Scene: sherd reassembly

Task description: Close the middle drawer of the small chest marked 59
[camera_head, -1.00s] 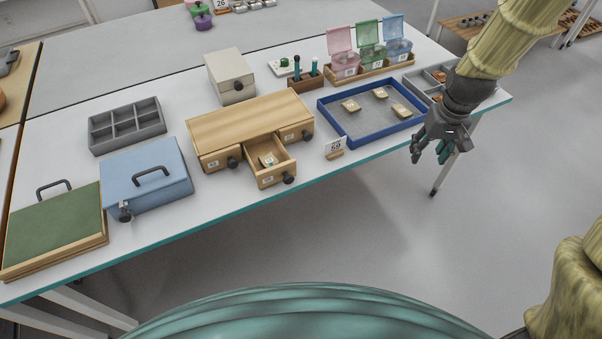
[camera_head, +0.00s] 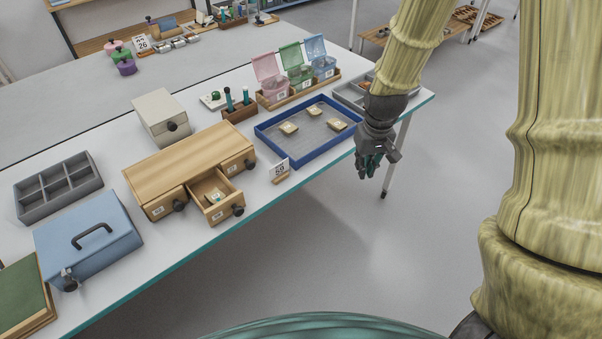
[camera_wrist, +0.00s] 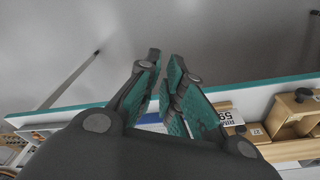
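The small wooden chest (camera_head: 185,152) stands on the white table, left of the blue-rimmed tray. Its middle drawer (camera_head: 221,204) is pulled out toward the table's front edge, with a small pale sherd inside and a dark round knob (camera_head: 238,210). The drawers on either side look shut. A card marked 59 (camera_head: 279,168) stands right of the drawer and also shows in the wrist view (camera_wrist: 227,116). My gripper (camera_head: 369,172) hangs in front of the table's edge, right of the chest and apart from it. Its fingers (camera_wrist: 161,72) show a gap with nothing between them.
The blue-rimmed tray (camera_head: 262,133) with several sherds lies between chest and gripper. A blue box (camera_head: 112,222) and a grey divided tray (camera_head: 70,205) stand left. A cream box (camera_head: 155,105) stands behind. The floor in front is clear.

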